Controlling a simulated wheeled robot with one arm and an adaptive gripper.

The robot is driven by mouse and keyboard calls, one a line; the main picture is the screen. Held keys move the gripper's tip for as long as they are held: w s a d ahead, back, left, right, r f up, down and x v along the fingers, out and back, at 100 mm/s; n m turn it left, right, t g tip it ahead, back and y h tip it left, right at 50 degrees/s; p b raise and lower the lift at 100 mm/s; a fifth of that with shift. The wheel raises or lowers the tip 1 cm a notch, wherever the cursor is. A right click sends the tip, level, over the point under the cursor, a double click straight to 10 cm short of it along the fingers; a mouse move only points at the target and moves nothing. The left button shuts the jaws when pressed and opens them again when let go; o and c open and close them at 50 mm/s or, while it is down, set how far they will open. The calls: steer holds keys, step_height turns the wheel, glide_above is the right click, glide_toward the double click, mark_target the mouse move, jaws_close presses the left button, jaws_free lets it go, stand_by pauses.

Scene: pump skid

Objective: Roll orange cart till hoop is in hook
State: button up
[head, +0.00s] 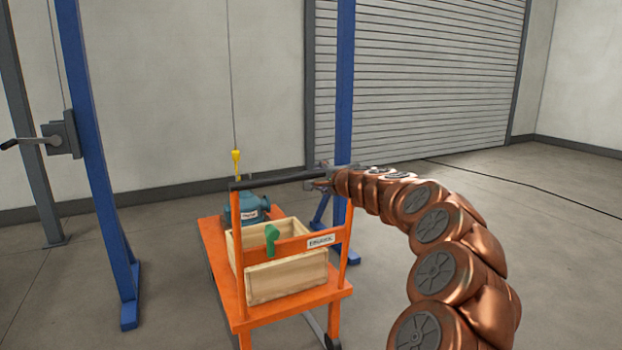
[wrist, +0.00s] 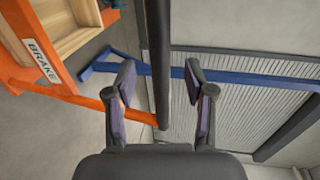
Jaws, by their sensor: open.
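The orange cart (head: 262,320) stands under the gantry, with a dark push bar (head: 275,181) across its near end. A teal pump (head: 246,210) sits on its far part. A yellow hook (head: 236,164) hangs on a thin cable above the pump. I cannot make out a hoop. My gripper (head: 324,176) is at the right end of the push bar. In the wrist view, its fingers (wrist: 160,82) are apart on either side of the push bar (wrist: 160,50), not closed on it.
A wooden crate (head: 288,276) sits on the cart near a green lever (head: 271,236) and a BRAKE label (head: 321,241). Blue gantry posts (head: 97,170) stand left and right (head: 344,80). A crank winch (head: 62,136) is at left. A cable lies on the floor at right.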

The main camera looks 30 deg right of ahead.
mark_target(314, 176)
steer(key=x, duration=0.5)
steer(key=shift+f, duration=0.15)
steer(key=shift+w, duration=0.65)
steer(key=shift+c, duration=0.5)
jaws_close()
